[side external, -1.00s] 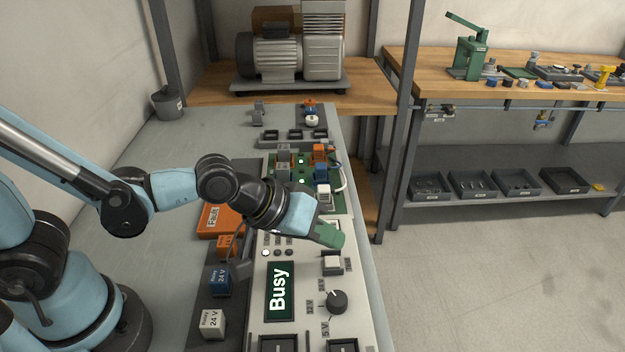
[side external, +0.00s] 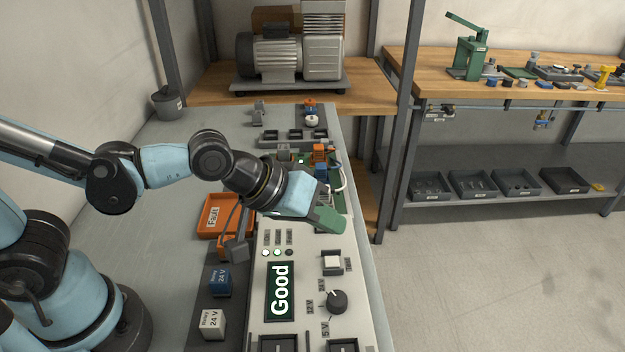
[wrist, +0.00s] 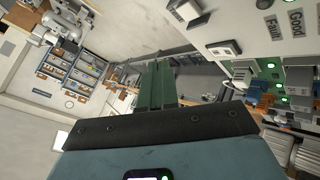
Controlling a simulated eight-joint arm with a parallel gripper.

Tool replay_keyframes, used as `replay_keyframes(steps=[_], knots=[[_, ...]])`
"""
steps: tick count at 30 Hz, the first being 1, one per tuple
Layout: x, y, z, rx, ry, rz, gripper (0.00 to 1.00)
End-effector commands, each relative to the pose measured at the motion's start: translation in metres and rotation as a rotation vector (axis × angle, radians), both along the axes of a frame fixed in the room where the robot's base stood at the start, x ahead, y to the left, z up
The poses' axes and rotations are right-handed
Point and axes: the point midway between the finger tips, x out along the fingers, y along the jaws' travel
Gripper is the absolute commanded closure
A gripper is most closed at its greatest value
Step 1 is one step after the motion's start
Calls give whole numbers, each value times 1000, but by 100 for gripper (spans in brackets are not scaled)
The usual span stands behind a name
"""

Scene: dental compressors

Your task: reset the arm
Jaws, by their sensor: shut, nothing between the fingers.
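My gripper (side external: 330,220) has green fingers and hangs in the air above the test panel, just behind the white push button (side external: 332,262). Its fingers are shut with nothing between them, and they also show in the wrist view (wrist: 157,85). The panel screen (side external: 280,290) reads "Good". Two of the small lamps (side external: 272,252) above the screen look lit. A black knob (side external: 337,301) sits to the right of the screen. The green circuit board (side external: 340,190) behind my gripper carries orange, blue and grey blocks, and my gripper hides part of it.
An orange fault tray (side external: 212,214) lies left of the panel. A blue relay (side external: 220,283) and a white relay (side external: 212,322) stand on a dark strip. A compressor (side external: 290,55) stands on the back shelf. The grey table (side external: 160,250) is clear on the left.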

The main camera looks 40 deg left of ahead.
Motion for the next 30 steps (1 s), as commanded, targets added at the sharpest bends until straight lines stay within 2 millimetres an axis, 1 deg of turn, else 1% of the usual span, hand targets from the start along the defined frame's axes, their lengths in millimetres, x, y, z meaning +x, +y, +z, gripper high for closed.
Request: replay_keyframes(steps=[2,5,8,9,11,12,15,18,22,30], knots=[[0,2,0,4,-1,2,100],[2,17,3,45,-9,6,100],[2,50,7,135,-24,12,100],[1,66,9,180,-27,12,100],[-3,90,12,254,-29,11,100],[-6,106,13,298,-27,9,100],[-17,139,16,402,-15,1,100],[-27,161,17,475,1,-11,100],[-35,175,19,524,15,-23,100],[-36,177,19,534,16,-28,100]])
